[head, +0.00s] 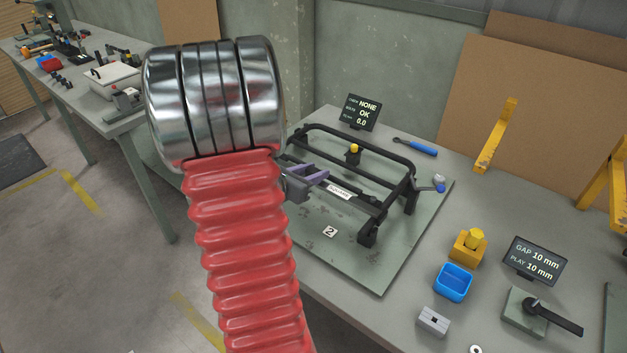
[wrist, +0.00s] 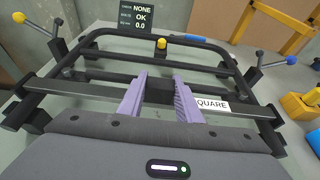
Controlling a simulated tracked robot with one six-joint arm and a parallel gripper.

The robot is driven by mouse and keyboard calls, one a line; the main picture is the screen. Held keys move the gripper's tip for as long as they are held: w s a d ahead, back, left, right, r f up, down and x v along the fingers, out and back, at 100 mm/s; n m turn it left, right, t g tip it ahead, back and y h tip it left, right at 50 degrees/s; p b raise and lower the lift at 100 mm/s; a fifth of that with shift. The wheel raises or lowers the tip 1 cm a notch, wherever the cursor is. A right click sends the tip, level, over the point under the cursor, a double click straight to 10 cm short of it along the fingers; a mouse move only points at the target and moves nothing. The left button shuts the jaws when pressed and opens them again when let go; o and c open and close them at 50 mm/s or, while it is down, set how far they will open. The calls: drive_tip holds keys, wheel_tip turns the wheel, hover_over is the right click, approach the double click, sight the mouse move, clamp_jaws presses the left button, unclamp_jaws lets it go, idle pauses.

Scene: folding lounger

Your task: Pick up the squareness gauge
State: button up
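The squareness gauge is a long grey bar (wrist: 80,94) with a dark block (wrist: 160,91) at its middle and a white SQUARE label (wrist: 212,105). It lies across the black lounger frame (wrist: 110,56); its label also shows in the head view (head: 340,191). My gripper (wrist: 160,78) has its two purple fingers apart, one on each side of the dark block. Whether the fingers touch the block I cannot tell. In the head view my gripper (head: 314,174) is at the gauge, left of the label, and my red arm hides part of the frame's left side.
A status display (head: 361,111) stands behind the frame. Clamp levers with yellow (wrist: 19,18) and blue (wrist: 292,61) knobs flank it. To the right are a yellow block (head: 468,247), a blue bin (head: 453,282) and a gap display (head: 535,261). A blue-handled tool (head: 415,147) lies behind.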

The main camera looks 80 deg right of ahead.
sight(314, 170)
drive_tip(key=c, duration=0.6)
drive_tip(key=shift+r, duration=0.1)
drive_tip(key=shift+c, duration=0.2)
drive_tip(key=shift+r, duration=4.95)
